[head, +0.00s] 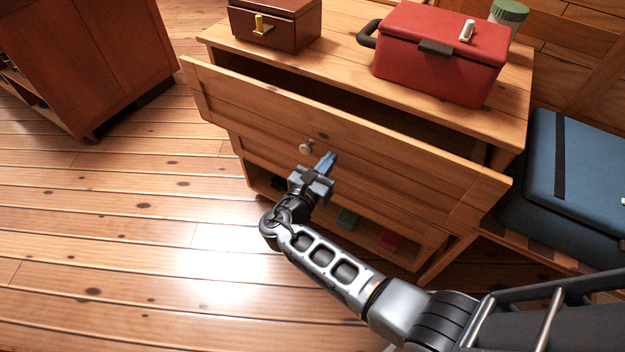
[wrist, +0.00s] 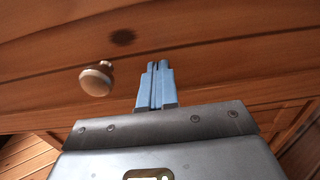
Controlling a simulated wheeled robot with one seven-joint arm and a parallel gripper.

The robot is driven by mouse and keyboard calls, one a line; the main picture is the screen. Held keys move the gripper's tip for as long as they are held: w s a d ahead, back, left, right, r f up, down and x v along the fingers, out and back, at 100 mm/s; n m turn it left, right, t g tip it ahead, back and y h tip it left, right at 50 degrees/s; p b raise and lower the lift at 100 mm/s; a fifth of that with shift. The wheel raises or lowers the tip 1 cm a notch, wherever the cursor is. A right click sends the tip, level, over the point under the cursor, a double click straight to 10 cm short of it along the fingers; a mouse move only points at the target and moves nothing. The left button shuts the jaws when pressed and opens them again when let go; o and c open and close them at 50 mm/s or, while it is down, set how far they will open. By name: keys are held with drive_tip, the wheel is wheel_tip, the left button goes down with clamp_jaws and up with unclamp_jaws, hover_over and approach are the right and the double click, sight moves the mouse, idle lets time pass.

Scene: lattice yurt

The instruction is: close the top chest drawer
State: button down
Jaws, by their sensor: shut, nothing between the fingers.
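The top chest drawer (head: 382,137) is pulled out of the wooden chest (head: 345,52), with a dark gap showing behind its front. Its round pale knob (head: 306,147) is near the middle of the front; it also shows in the wrist view (wrist: 96,80). My gripper (head: 327,160) is shut and empty, its blue fingers together. The fingertips point at the drawer front, just right of the knob. In the wrist view my gripper (wrist: 155,68) is close to the drawer front (wrist: 220,55); I cannot tell whether it touches.
A red cooler box (head: 440,60), a brown box with a yellow latch (head: 275,22) and a green-lidded jar (head: 509,12) stand on the chest. Floor (head: 120,240) at left is clear.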

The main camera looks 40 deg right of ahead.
drive_tip(key=b+x, duration=0.1)
drive_tip(key=x, duration=0.7)
drive_tip(key=shift+d+f, duration=0.1)
drive_tip(key=shift+d, duration=0.15)
drive_tip(key=shift+w+d, duration=0.1)
drive_tip(key=shift+d, duration=0.2)
